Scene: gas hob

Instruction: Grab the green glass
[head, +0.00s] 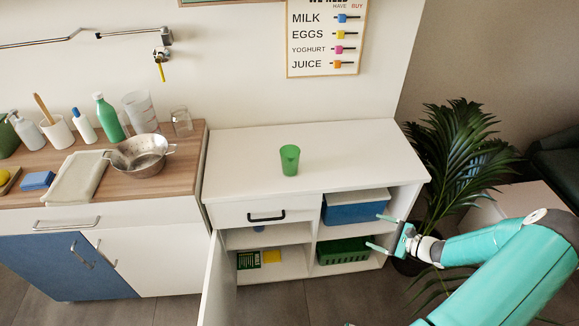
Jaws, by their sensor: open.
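The green glass (289,160) stands upright on the white top of the low cabinet (340,155), near its middle. My gripper (377,232) is open and empty, with its two fingers pointing left. It is to the right of and lower in the picture than the glass, in front of the cabinet's right-hand shelves. It is well apart from the glass. Nothing hides the glass.
The cabinet's left door (220,285) stands open. A blue box (355,208) and a green basket (343,251) sit on the shelves. A wooden counter (120,190) with a metal colander (140,155) is at left, a plant (465,150) at right. The cabinet top around the glass is clear.

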